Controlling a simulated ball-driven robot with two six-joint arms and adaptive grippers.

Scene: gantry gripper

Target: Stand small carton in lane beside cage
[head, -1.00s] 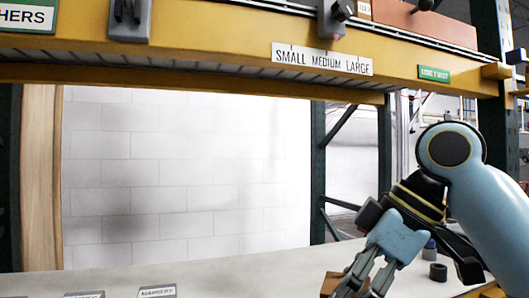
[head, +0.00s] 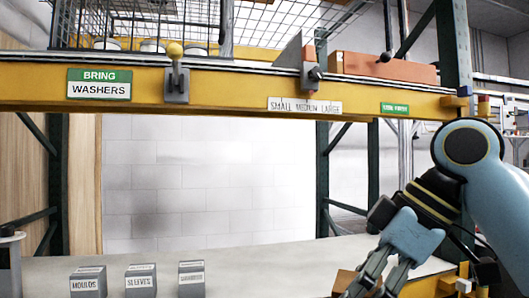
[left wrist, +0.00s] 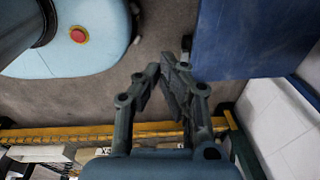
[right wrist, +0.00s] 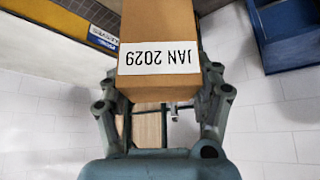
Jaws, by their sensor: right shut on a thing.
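My right gripper (right wrist: 160,105) is shut on the small brown carton (right wrist: 160,25), which has a white label reading JAN 2029, upside down in the right wrist view. In the head view the carton (head: 344,281) shows low at the bottom edge, partly hidden by my right gripper (head: 372,288). The wire cage (head: 140,22) stands on the upper shelf at upper left, with several pale round items behind its mesh. A grey divider (head: 290,52) stands to its right. My left gripper (left wrist: 160,72) shows only in its wrist view, empty, tips close together; I cannot tell if they touch.
The yellow shelf beam (head: 220,92) carries a SMALL MEDIUM LARGE sign (head: 304,106) and a lever (head: 176,72). A long orange-brown box (head: 384,68) lies right of the divider. Several grey labelled blocks (head: 140,281) stand on the lower pale surface (head: 240,262).

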